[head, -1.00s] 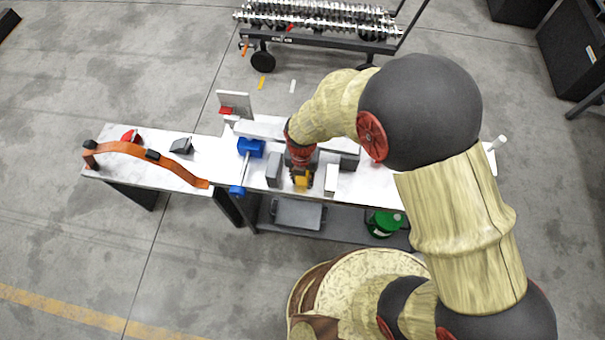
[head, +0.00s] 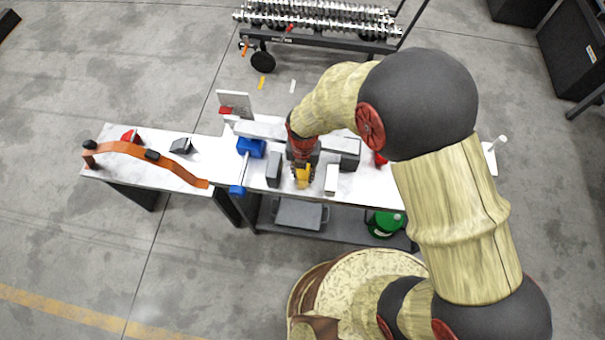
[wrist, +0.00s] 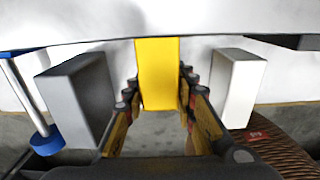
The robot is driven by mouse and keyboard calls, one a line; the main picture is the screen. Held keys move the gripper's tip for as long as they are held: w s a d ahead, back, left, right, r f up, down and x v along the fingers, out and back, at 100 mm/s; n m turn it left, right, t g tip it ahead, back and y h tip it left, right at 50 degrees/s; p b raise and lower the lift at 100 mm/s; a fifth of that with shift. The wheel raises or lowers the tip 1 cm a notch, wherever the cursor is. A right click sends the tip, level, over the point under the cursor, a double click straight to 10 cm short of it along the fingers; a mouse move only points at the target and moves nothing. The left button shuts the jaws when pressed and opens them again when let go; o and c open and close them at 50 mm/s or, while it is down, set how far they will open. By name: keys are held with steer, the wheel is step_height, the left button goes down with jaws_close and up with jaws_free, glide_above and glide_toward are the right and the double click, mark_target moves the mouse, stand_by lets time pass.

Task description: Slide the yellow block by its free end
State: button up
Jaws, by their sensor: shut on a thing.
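The yellow block (head: 303,177) is on the white bench, between a grey upright block (head: 274,169) and a white upright block (head: 332,179). In the wrist view the yellow block (wrist: 158,65) runs from between my fingers up to a pale surface at the top, where its far end is hidden. My gripper (wrist: 158,92) is shut on its near end, one finger on each side. The grey block (wrist: 82,95) stands to the left of the fingers and the white block (wrist: 238,88) to the right, both apart from them.
A blue clamp (head: 250,148) with a rod stands left of the grey block. A dark grey block (head: 345,150) is behind the white one. An orange curved strip (head: 150,157) lies on the left bench section. A green object (head: 384,222) sits on the lower shelf.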

steer(key=shift+w, duration=0.8)
steer(key=o, duration=1.2)
steer(key=shift+s+d+f, duration=0.1)
steer(key=shift+s+d, duration=0.05)
steer(key=shift+s, duration=0.05)
steer(key=shift+w+r, duration=0.15)
steer(key=shift+r, duration=0.35)
step_height(320, 180, up, 11)
steer(key=shift+r, duration=0.1)
